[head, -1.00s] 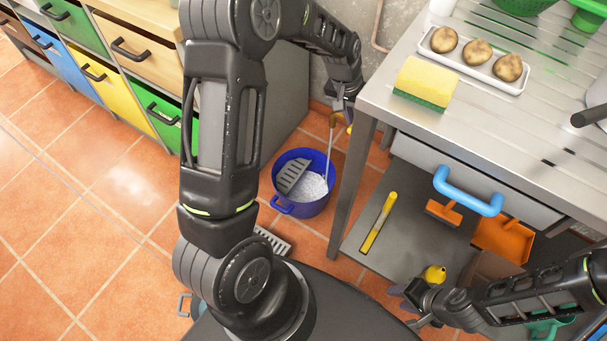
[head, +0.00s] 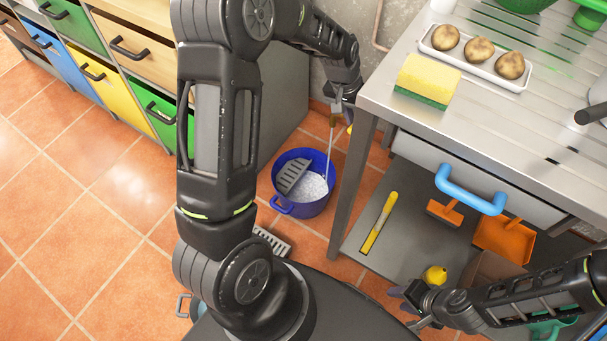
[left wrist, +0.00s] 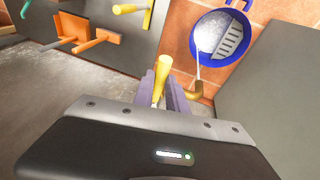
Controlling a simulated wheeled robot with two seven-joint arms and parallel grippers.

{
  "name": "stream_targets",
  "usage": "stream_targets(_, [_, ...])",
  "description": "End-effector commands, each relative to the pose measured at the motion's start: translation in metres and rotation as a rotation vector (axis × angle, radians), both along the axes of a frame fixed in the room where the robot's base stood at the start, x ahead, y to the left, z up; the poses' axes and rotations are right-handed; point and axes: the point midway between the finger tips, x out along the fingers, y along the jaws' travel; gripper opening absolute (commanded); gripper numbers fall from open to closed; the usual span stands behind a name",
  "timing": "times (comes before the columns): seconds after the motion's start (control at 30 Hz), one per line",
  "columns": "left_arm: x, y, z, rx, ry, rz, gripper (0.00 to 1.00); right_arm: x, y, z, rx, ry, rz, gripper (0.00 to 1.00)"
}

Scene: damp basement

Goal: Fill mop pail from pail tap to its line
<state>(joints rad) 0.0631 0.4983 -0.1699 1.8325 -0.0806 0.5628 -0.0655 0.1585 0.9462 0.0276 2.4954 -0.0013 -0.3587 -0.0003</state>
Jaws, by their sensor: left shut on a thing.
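The blue mop pail (head: 304,184) stands on the tiled floor between the cabinet and the steel table, with a grey wringer grid (head: 293,176) in it. A thin stream falls from the brass tap (head: 335,120) into the pail, and pale, foamy water (head: 312,187) shows inside. The pail also shows in the left wrist view (left wrist: 236,60). My left gripper (left wrist: 168,90) is shut on the yellow tap handle (left wrist: 161,79), above and beside the pail. The pail's fill line cannot be made out. My right gripper (head: 412,303) is at the lower right near the table's lower shelf; its fingers are too small to read.
The steel table (head: 385,100) carries a sponge (head: 428,80) and a tray of potatoes (head: 478,56). A floor grate (head: 271,241) lies near the pail. Open tiles lie left.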

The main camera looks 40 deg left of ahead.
Motion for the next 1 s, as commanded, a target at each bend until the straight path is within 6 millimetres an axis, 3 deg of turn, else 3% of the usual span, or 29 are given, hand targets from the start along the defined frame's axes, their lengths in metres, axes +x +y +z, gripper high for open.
stream_targets(0.5, [-0.005,0.0,-0.015,0.009,-0.163,0.0,0.0,0.0,0.0,-0.048,0.0,0.0,0.0,0.36])
stream_targets(0.87, [-0.005,0.0,-0.013,0.011,-0.182,0.0,0.0,0.0,0.0,-0.049,0.0,0.0,0.0,0.36])
stream_targets(0.9, [-0.005,0.0,-0.013,0.011,-0.182,0.0,0.2,0.0,0.0,-0.049,0.0,0.0,0.0,0.36])
stream_targets(1.0, [-0.005,0.0,-0.013,0.011,-0.181,0.001,0.28,0.0,0.0,-0.049,0.0,0.0,0.0,0.36])
